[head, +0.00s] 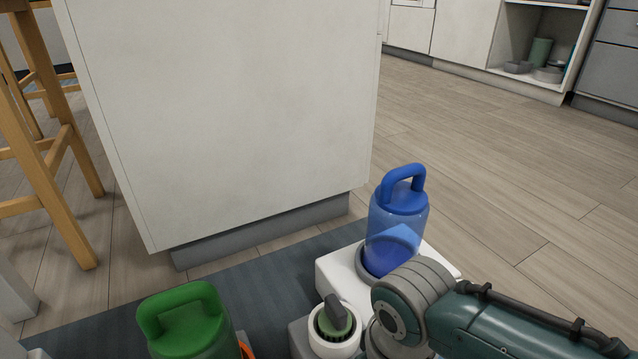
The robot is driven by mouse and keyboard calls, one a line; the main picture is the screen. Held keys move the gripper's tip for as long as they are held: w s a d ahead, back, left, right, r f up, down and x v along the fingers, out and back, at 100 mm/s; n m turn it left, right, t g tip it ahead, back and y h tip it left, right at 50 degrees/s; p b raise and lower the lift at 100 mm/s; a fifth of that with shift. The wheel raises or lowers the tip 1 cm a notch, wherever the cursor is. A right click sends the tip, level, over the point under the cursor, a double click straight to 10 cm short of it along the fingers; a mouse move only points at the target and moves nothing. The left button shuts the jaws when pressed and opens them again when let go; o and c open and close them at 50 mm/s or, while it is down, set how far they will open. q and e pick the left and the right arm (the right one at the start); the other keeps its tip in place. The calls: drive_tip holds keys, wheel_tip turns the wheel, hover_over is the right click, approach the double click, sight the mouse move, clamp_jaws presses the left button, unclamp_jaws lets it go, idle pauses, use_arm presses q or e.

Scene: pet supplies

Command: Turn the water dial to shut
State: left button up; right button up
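The water dial (335,315) is a dark grey handle over a green ring, set in a white round housing near the bottom centre of the head view. Its handle slants from upper left to lower right. A blue water bottle (398,215) with a loop handle stands upright on a white base (338,272) just behind the dial. My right arm comes in from the right, and its rounded teal and grey link is close beside the dial. The gripper of that arm does not show. My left arm and gripper are out of view.
A green container with a loop handle (190,325) stands at the lower left, with something orange beside it. A dark mat (265,280) lies under these things. A white cabinet block (235,110) stands behind. Wooden stools (50,150) are at left; floor at right is clear.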

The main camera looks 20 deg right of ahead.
drive_tip(key=shift+c, duration=0.3)
drive_tip(key=shift+c, duration=0.8)
clamp_jaws()
